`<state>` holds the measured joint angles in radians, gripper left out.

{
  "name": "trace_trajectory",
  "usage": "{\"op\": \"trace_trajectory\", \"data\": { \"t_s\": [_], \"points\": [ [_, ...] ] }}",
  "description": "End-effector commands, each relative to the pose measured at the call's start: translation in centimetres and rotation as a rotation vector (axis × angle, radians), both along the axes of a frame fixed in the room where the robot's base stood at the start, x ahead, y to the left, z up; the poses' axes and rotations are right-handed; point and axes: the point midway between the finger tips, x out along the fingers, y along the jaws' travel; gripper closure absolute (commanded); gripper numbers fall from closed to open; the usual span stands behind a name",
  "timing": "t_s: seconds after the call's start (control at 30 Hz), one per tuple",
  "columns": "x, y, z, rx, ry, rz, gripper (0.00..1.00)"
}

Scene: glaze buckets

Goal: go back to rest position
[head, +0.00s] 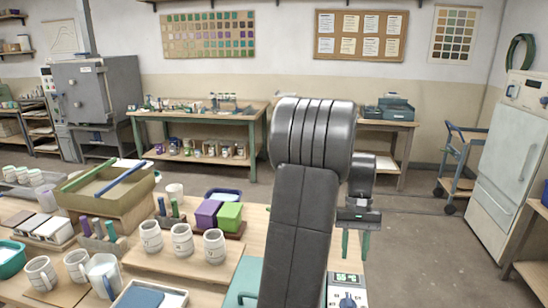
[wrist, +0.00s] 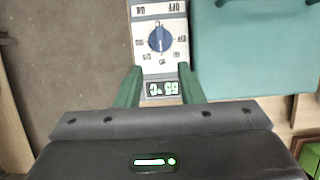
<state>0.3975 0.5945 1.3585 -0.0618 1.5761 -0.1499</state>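My gripper (head: 355,243) hangs with its two green fingers pointing down above the right end of the worktable, and no object shows between the fingers. In the wrist view my gripper (wrist: 160,78) shows its fingers apart. Past the fingertips is a pale control panel (wrist: 143,12) with a blue-grey dial (wrist: 160,38) and a lit green display. The panel belongs to a teal-lidded unit (wrist: 255,50), partly hidden behind my arm in the head view. There its display (head: 347,278) appears to read 55 °C, with the dial (head: 347,300) at the bottom edge.
The worktable holds several mugs (head: 183,240), purple (head: 206,214) and green (head: 229,216) blocks, and a wooden tray (head: 105,192) on the left. A blue trolley (head: 458,165) and a white cabinet (head: 505,170) stand at right. Open floor (head: 420,245) lies right of my arm.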

Motion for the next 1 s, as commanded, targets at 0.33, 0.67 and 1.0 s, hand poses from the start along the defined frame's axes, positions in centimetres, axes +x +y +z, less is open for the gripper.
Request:
{"op": "trace_trajectory", "data": {
  "t_s": [0.33,0.67,1.0],
  "points": [
    [-2.7,0.6,-6.2,0.002,0.006,0.0,0.65],
    [-4.4,1.1,-10.7,0.001,0.002,0.0,0.65],
    [-4.6,1.1,-11.4,0.0,0.0,0.018,0.65]
  ]
}}
